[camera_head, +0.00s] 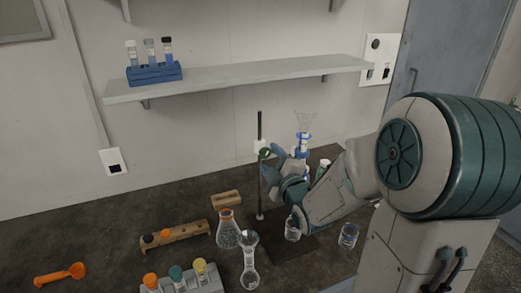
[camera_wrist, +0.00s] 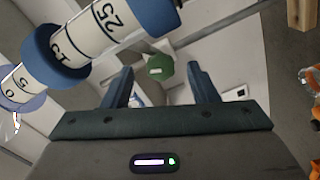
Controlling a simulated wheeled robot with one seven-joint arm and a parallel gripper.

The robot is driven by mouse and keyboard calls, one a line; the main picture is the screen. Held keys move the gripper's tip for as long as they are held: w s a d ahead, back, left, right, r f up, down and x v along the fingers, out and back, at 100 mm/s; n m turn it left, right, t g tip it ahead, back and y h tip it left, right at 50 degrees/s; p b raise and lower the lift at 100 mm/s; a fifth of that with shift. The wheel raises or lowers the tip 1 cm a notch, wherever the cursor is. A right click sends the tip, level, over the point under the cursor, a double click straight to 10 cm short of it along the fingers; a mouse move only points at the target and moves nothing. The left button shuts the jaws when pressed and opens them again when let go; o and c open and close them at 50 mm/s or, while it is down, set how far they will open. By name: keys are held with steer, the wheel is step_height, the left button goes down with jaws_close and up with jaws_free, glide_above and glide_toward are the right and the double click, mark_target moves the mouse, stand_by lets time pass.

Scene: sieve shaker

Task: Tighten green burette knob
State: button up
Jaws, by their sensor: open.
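A green knob (camera_wrist: 160,67) shows in the wrist view between the two finger tips of my gripper (camera_wrist: 160,80), with gaps on both sides. My gripper is open and no contact shows. A green round part, likely the same knob (camera_head: 265,153), shows in the head view beside the upright stand rod (camera_head: 260,130). My gripper (camera_head: 272,164) is close to it there. A white graduated tube with blue bands (camera_wrist: 90,38), likely the burette, crosses the upper left of the wrist view. In the head view, a blue-banded tube with a clear funnel-like top (camera_head: 304,140) stands behind my arm, which hides its lower part.
Beakers (camera_head: 292,230) (camera_head: 348,236) stand below and right of my gripper. An orange-banded flask (camera_head: 228,232) and a tall glass vessel (camera_head: 249,262) stand in front. A wooden rack (camera_head: 185,234) is at left. A wall shelf (camera_head: 235,78) runs above.

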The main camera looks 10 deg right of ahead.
steer(key=shift+w+a, duration=0.1)
steer(key=shift+w, duration=0.7)
steer(key=shift+s+a, duration=0.1)
steer(key=shift+a, duration=0.05)
steer(key=shift+c, duration=0.5)
steer(key=c, duration=0.9)
steer(key=shift+o, duration=0.2)
steer(key=shift+a+b, duration=0.1)
steer(key=shift+b, duration=0.25)
steer(key=shift+f+m, duration=0.1)
steer(key=shift+m, duration=0.3)
steer(key=shift+m+b, duration=0.3)
steer(key=shift+b, duration=0.2)
